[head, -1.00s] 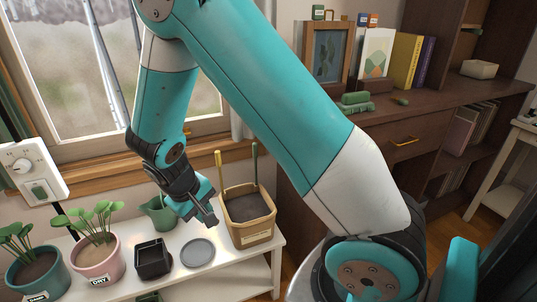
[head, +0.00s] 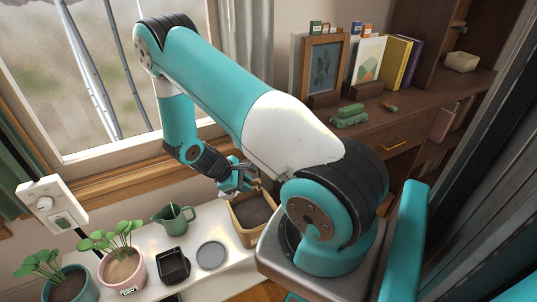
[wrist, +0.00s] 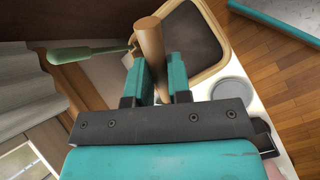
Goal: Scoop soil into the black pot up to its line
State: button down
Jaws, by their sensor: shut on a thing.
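The black pot (head: 173,265) stands empty-looking on the white bench; no line on it can be made out. The tan soil bin (head: 240,228) holds dark soil (head: 254,209) and also shows in the wrist view (wrist: 216,65). My gripper (head: 246,189) is over the bin's back left side. In the wrist view my gripper (wrist: 155,75) is shut on a brown wooden handle (wrist: 151,42). The lower end of that tool is hidden, so I cannot tell if it is in the soil. A green-handled tool (wrist: 85,52) leans beside it.
A grey disc (head: 211,255) lies between pot and bin. A green watering can (head: 175,219) stands behind the pot. A pink planter (head: 122,270) and a teal planter (head: 72,286) stand to the left. The dark shelf unit (head: 420,115) is at the right.

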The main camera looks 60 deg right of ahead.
jog(key=s+d+r+n+g+h+p, duration=0.1)
jog(key=s+d+r+n+h+p, duration=0.1)
jog(key=s+d+p, duration=0.3)
notch_tip(320, 180, down, 14)
jog(key=w+a+g+h+b, duration=0.1)
jog(key=g+b, duration=0.1)
jog(key=b, duration=1.5)
jog(key=s+d+r+t+y+p, duration=0.1)
jog(key=r+t+p, duration=0.3)
jog(key=p, duration=0.4)
jog(key=s+r+m+t+y+p, duration=0.1)
jog(key=s+r+t+y+p, duration=0.1)
jog(key=p, duration=0.7)
notch_tip(320, 180, up, 3)
jog(key=shift+s+d+f+t+y, duration=0.15)
jog(key=shift+s+d+t+y, duration=0.25)
jog(key=shift+t+y, duration=0.5)
